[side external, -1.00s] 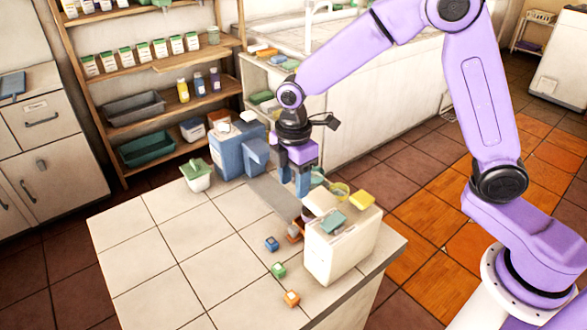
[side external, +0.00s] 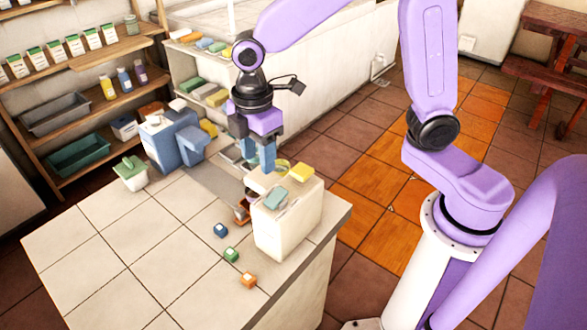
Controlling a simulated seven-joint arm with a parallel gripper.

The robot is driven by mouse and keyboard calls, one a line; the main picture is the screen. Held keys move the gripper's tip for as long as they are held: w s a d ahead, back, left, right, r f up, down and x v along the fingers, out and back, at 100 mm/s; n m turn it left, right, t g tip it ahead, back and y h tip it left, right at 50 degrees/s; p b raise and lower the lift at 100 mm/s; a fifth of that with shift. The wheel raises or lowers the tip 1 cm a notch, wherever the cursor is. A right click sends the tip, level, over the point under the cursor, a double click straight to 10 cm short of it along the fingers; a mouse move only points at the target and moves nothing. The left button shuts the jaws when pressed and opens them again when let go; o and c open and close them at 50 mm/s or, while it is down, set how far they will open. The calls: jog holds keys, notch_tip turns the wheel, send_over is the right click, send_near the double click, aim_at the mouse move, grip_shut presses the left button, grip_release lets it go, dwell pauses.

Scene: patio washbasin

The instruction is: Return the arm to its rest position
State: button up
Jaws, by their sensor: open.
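My gripper (side external: 260,160) hangs from my purple arm above the far part of the tiled counter, its blue fingers pointing down. It is open, and I see nothing held between the fingers. It is just behind a white box (side external: 280,228) in the picture. The fingertips overlap the things behind that box, so I cannot tell the exact gap.
A blue bin (side external: 170,140) and a white pot with a green lid (side external: 130,174) stand at the back left. The counter's front left is clear.

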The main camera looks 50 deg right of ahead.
jog(key=s+d+m, duration=0.1)
jog(key=s+d, duration=0.2)
jog(key=s, duration=0.3)
jog(key=s+d+r+m, duration=0.1)
jog(key=s+d, duration=0.3)
jog(key=s, duration=0.3)
jog(key=s+d+m, duration=0.2)
jog(key=s+d, duration=0.2)
jog(key=s, duration=0.3)
jog(key=shift+s+d+r, duration=0.15)
jog(key=shift+s+r, duration=0.05)
jog(key=shift+s, duration=0.05)
